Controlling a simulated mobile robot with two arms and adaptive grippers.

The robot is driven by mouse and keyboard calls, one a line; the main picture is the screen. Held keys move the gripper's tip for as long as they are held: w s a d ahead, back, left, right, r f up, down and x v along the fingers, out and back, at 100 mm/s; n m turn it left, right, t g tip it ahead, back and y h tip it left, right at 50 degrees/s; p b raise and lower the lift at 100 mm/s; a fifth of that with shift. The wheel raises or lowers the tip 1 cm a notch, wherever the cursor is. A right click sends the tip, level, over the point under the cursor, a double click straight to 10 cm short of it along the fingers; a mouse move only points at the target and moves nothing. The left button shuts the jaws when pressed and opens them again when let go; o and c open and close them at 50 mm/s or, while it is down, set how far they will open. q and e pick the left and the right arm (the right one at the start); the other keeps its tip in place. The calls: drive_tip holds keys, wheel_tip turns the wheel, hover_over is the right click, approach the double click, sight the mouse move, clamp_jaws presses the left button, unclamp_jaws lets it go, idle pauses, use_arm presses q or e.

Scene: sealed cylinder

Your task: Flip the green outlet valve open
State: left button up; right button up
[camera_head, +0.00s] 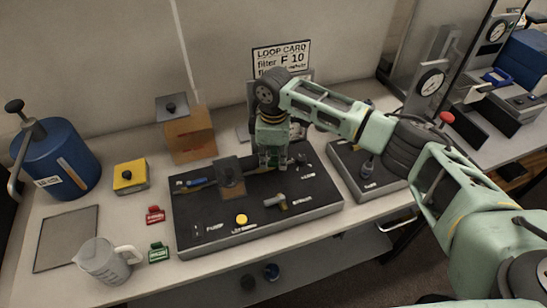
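My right gripper (273,160) points down over the back middle of the black board (325,200), its arm reaching in from the right. Its fingers are small and dark, so I cannot tell whether they are open or shut, or whether they touch anything. A green block with white lettering (158,252) lies on the bench left of the board, well apart from the gripper. I cannot make out a green valve on the board; the gripper and wrist hide part of its back. My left gripper is not in view.
On the board are a brown block with a dark top (229,178), a grey-and-tan fitting (281,201) and a yellow knob (241,219). Left stand a blue tank (62,160), a clear jug (104,260), a red block (154,214) and a yellow box (130,177). A second board (372,188) is right.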

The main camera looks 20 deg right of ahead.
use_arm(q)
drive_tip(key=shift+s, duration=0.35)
use_arm(e)
clamp_jaws()
drive_tip(key=shift+w+r+n+p, duration=0.2)
drive_tip(key=shift+n+p, duration=0.6)
drive_tip(key=shift+n, duration=0.2)
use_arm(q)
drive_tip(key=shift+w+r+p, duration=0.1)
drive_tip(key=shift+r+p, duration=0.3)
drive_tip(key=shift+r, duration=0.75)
use_arm(e)
drive_tip(key=shift+w+d+f+n, duration=0.1)
drive_tip(key=shift+w+n, duration=0.1)
drive_tip(key=shift+n, duration=0.55)
drive_tip(key=shift+w+n, duration=0.15)
drive_tip(key=shift+n, duration=0.6)
drive_tip(key=o, duration=0.6)
unclamp_jaws()
